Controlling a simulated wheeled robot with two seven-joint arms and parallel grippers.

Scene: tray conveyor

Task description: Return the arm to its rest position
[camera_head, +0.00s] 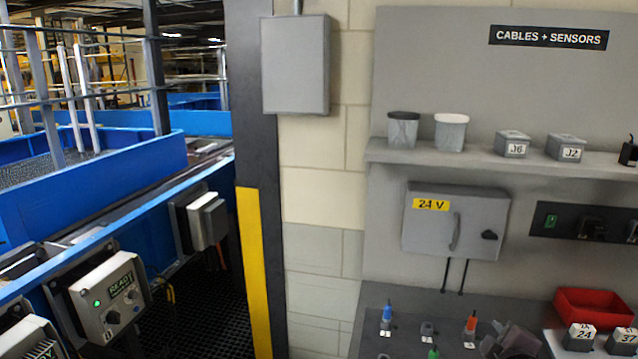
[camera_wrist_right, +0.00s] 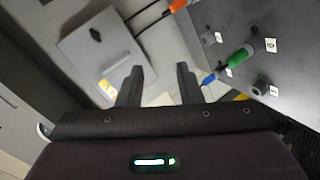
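My right gripper (camera_wrist_right: 160,84) shows in the right wrist view with its two dark fingers spread apart and nothing held between them. In the head view a dark grey shape (camera_head: 511,340) at the bottom edge, over the bench, looks like part of my right gripper; its fingers cannot be made out there. My left gripper and arm are not in view.
The grey bench (camera_head: 408,300) bears connectors with blue, orange and green tops (camera_head: 387,312) and a red bin (camera_head: 593,307). The 24 V cabinet (camera_head: 456,221) hangs behind, under a shelf (camera_head: 470,160). A yellow-black post (camera_head: 254,270) separates the bench from the blue conveyor (camera_head: 90,190).

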